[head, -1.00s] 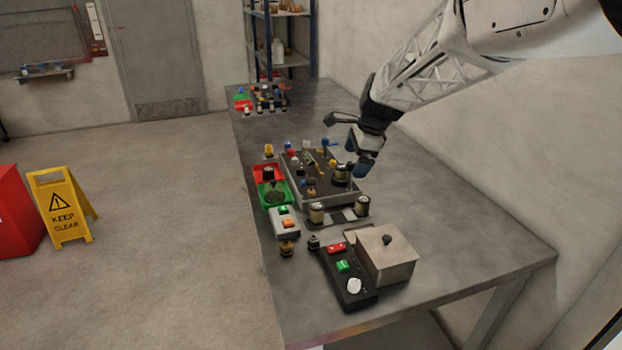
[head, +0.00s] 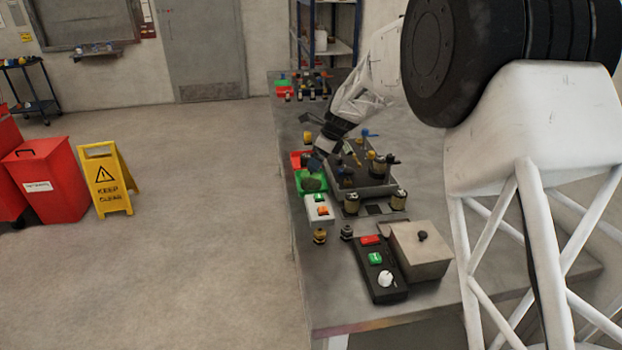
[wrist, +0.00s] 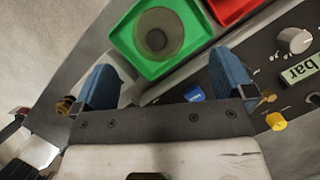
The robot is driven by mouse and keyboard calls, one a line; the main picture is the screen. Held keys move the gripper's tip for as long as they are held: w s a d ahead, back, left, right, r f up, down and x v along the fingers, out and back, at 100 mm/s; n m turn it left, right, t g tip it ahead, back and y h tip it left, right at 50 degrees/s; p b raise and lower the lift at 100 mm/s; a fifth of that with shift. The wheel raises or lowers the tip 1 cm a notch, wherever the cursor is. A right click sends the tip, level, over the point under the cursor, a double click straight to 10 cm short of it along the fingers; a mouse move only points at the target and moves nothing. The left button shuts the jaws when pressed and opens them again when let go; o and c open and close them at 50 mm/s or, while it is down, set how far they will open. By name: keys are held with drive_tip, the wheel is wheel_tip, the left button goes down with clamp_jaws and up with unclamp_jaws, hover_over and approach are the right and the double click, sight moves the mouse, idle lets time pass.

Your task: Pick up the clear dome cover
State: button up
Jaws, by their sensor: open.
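The clear dome cover (wrist: 158,34) looks like a round, see-through greenish disc with a darker ring at its middle. It lies in the green tray (wrist: 122,38), near the top of the wrist view. In the head view, the green tray (head: 302,190) is at the left edge of the bench, with the dark round cover (head: 312,184) in it. My gripper (wrist: 165,82) is open, its blue fingertips wide apart with nothing between them. It is apart from the cover, which sits beyond the fingertips. In the head view my gripper (head: 320,160) is close above the tray.
A red tray (wrist: 232,8) adjoins the green one. The control panel (wrist: 300,65) with a grey knob and a yellow knob is right of my gripper. A switch box (head: 320,211) stands in front of the green tray.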

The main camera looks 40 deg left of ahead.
sight(311, 174)
drive_tip(key=shift+x, duration=1.3)
drive_tip(key=shift+d+x, duration=0.2)
drive_tip(key=shift+x, duration=2.4)
drive_tip(key=shift+s, duration=0.1)
drive_tip(key=c, duration=0.9)
